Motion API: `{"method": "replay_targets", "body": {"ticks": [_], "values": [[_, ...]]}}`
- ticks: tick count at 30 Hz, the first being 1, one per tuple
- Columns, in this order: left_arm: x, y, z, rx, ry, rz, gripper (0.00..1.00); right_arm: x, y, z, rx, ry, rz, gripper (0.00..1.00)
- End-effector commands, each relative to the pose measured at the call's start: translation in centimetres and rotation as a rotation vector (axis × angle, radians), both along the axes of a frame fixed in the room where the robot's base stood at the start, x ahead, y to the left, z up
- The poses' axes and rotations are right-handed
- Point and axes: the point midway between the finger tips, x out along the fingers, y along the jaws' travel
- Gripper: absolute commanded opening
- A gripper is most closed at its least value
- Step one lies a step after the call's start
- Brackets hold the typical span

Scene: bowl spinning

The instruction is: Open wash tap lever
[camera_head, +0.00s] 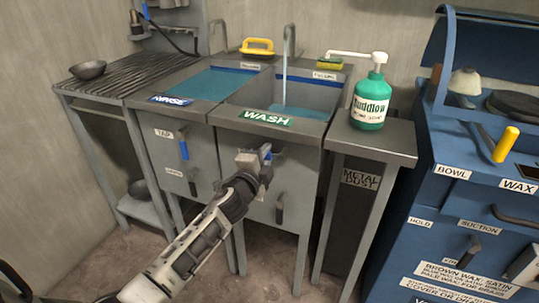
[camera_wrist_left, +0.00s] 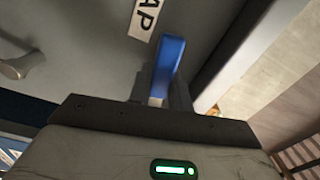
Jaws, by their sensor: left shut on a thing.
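The wash sink (camera_head: 303,98) is the right basin, with a green WASH label on its front edge. A stream of water (camera_head: 284,75) falls from its tap into blue water. The blue wash tap lever (camera_wrist_left: 170,58) shows in the left wrist view, near a TAP label, on the sink's grey front. My left gripper (camera_head: 257,157) reaches the front panel just below the WASH label and is shut on this lever. In the head view the gripper mostly hides the lever. My right gripper is not in view.
The rinse sink's blue lever (camera_head: 184,149) hangs to the left, with dark drain levers lower down. A green soap bottle (camera_head: 369,100) stands on the right side table (camera_head: 398,147). A blue machine (camera_head: 445,200) stands at the right. A drying rack (camera_head: 118,76) holds a bowl (camera_head: 88,70).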

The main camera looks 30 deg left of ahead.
Motion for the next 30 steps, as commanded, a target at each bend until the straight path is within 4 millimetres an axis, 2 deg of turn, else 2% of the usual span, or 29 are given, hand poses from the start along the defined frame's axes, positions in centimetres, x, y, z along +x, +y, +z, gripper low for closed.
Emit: {"method": "replay_targets", "body": {"ticks": [12,28,29,30], "values": [[-0.01,0.05,0.75,0.171,0.014,0.001,0.0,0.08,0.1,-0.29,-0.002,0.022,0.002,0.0],[0.0,0.06,0.82,0.197,0.015,0.0,0.0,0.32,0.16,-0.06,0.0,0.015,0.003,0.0],[0.0,0.06,0.82,0.198,0.014,0.0,0.28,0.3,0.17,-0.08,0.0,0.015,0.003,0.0],[0.0,0.06,0.82,0.197,0.014,0.0,0.39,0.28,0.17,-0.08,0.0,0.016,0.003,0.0]]}}
